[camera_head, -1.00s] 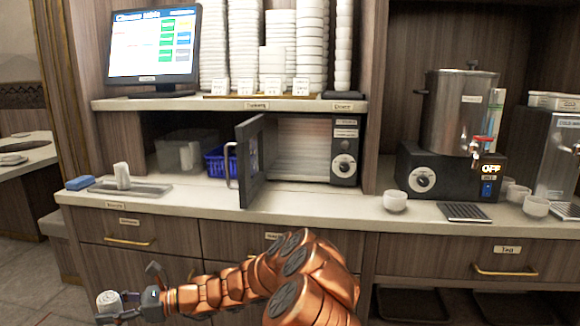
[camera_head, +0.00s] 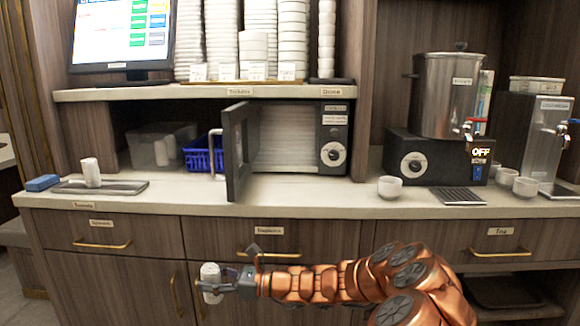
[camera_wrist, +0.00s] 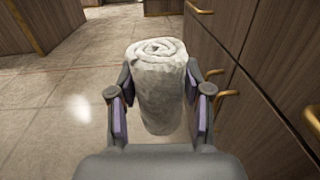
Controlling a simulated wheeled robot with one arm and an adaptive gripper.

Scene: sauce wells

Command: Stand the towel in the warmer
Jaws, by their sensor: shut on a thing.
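My gripper (camera_head: 226,284) is shut on a rolled white towel (camera_head: 210,278), low in front of the cabinet doors and below the counter edge. In the wrist view the towel (camera_wrist: 160,85) stands roughly upright between the two fingers, its spiral end up. The warmer (camera_head: 334,140) is the box under the shelf, with a dark front panel and a dial. Its door (camera_head: 237,152) stands open toward me, hinged on the left, and its lit interior (camera_head: 285,140) looks empty. Another white roll (camera_head: 91,172) stands on a grey tray (camera_head: 130,187) at the left of the counter.
A blue basket (camera_head: 203,155) and a clear bin (camera_head: 158,147) sit left of the door. A white cup (camera_head: 390,187) stands right of the warmer, near a tea urn (camera_head: 447,95). The counter (camera_head: 300,198) before the warmer is clear.

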